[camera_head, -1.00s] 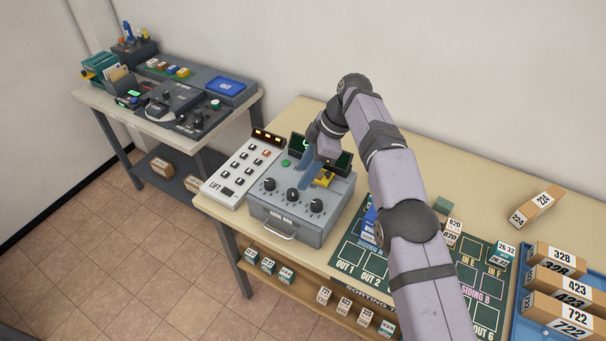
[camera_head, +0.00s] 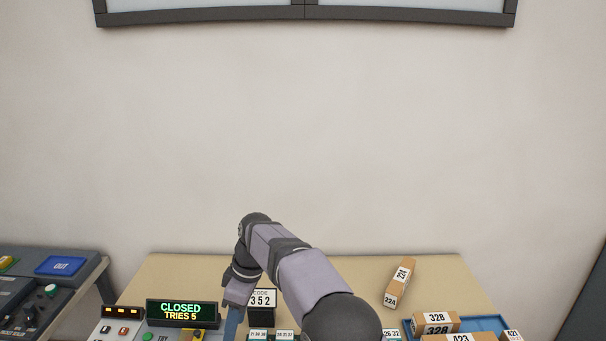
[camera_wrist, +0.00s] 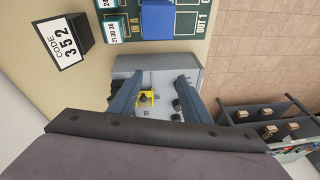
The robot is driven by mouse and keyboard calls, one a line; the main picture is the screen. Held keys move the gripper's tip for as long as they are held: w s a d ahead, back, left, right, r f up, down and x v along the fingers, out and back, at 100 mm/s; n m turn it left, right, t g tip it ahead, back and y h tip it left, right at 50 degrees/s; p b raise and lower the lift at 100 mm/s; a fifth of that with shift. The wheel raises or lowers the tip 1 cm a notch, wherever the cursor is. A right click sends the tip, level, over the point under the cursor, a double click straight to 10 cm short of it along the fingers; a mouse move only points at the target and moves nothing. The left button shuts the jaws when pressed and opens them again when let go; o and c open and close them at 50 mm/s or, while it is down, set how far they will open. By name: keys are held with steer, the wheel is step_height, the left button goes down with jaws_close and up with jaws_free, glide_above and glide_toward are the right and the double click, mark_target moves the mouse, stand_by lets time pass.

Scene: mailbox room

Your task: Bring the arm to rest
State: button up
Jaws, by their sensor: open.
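My arm reaches over the tan table (camera_head: 340,268) from the lower right in the head view. My gripper (camera_head: 232,325) hangs at the arm's end, and its tips are cut off by the lower edge there. In the wrist view my gripper (camera_wrist: 158,90) shows two blue-grey fingers spread apart, with nothing between them. Past the fingers is the grey console box (camera_wrist: 190,66), with a yellow part (camera_wrist: 147,97) and dark knobs. The gripper is apart from the box, as far as I can tell.
A display (camera_head: 181,312) reads CLOSED, TRIES 5. A code card (camera_head: 262,298) reads 352. A box marked 224 (camera_head: 400,283) lies at the back right.

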steer(key=s+d+f+m+h, duration=0.1)
steer(key=s+d+m, duration=0.35)
steer(key=d, duration=0.55)
steer(key=s+d+m+h, duration=0.1)
steer(key=s+d+m, duration=0.3)
steer(key=d, duration=0.6)
steer(key=s+d+f+m, duration=0.2)
steer(key=s+d+m, duration=0.2)
steer(key=s, duration=0.3)
steer(key=s+d+f+m, duration=0.3)
steer(key=s+d, duration=0.3)
steer(key=s, duration=0.2)
steer(key=shift+s+d+m+t+h, duration=0.3)
steer(key=shift+d+m+t+h, duration=0.05)
steer(key=shift+t+h, duration=0.05)
steer(key=shift+r, duration=0.2)
stand_by(0.5)
